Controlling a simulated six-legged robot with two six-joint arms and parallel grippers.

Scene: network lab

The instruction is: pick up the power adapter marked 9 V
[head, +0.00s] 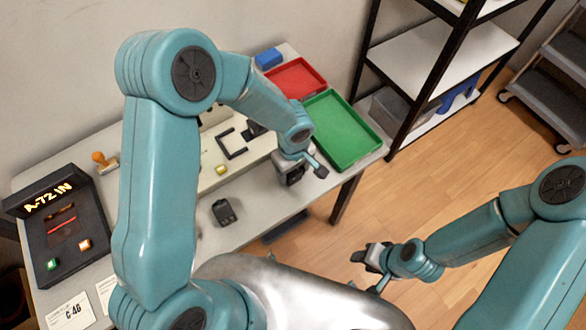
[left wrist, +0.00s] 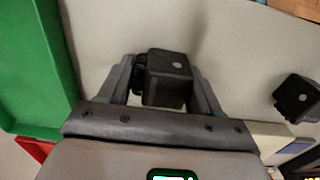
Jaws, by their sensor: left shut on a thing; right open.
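My left gripper (head: 291,176) is over the table near the green tray's near end. In the left wrist view its two fingers are shut on the sides of a black power adapter (left wrist: 169,76). A pale dot shows on the adapter's face; no voltage marking can be read. My own gripper and arm mostly hide it in the head view. A second black adapter (head: 223,211) lies on the table to the left; it also shows in the left wrist view (left wrist: 297,98). My right gripper (head: 370,257) is open and empty, out over the floor.
A green tray (head: 341,130) and a red tray (head: 297,78) are at the table's right end, with a blue block (head: 268,59) behind. A dark A-72 IN panel (head: 62,222) and a C 46 card (head: 70,312) are at left. Shelving (head: 430,55) stands beyond.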

